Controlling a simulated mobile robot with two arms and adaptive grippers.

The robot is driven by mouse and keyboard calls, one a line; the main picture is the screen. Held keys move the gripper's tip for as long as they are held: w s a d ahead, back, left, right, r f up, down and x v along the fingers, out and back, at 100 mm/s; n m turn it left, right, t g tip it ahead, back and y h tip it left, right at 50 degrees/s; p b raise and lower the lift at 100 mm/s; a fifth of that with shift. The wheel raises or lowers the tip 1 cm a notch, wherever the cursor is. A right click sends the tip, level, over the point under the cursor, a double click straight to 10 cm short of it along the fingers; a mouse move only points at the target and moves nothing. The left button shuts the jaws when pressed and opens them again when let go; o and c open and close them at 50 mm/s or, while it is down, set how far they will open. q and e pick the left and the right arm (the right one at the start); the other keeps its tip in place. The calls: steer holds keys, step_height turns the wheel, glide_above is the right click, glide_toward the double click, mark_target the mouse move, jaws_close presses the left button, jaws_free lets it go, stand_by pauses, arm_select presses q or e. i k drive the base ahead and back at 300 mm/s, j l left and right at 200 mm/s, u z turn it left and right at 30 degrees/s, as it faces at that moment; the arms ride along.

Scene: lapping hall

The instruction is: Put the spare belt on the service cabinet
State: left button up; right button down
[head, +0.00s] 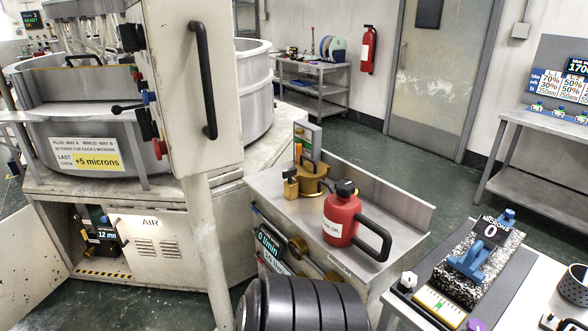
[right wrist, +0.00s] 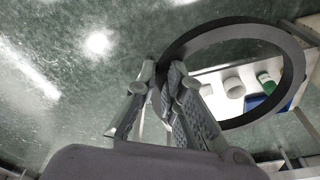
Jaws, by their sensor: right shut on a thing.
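A dark ring, which looks like the spare belt (right wrist: 290,50), shows in the right wrist view. My right gripper (right wrist: 165,78) is shut on the left side of its band, and the ring hangs out to the right above the green floor. Neither gripper nor the belt can be made out in the head view. A metal cabinet (head: 262,192) with a flat top stands at the middle of the head view; I take it for the service cabinet, though no label confirms this. A red oil can (head: 341,220) and a brass fitting (head: 313,180) stand on its top.
The lapping machine (head: 165,225) stands left of the cabinet, with an open door (head: 30,265) low down. A bench with a granite block (head: 470,280) is at lower right. A black ribbed cylinder (head: 305,305) is in front. Green floor (head: 400,165) is free behind the cabinet.

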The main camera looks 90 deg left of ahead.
mark_target(279, 176)
steer(key=k+j+u, duration=0.2)
steer(key=u, duration=0.25)
steer(key=k+j+u, duration=0.5)
steer(key=j+u, duration=0.2)
steer(key=u, duration=0.15)
steer(key=k+j+u, duration=0.1)
steer(key=j+u, duration=0.35)
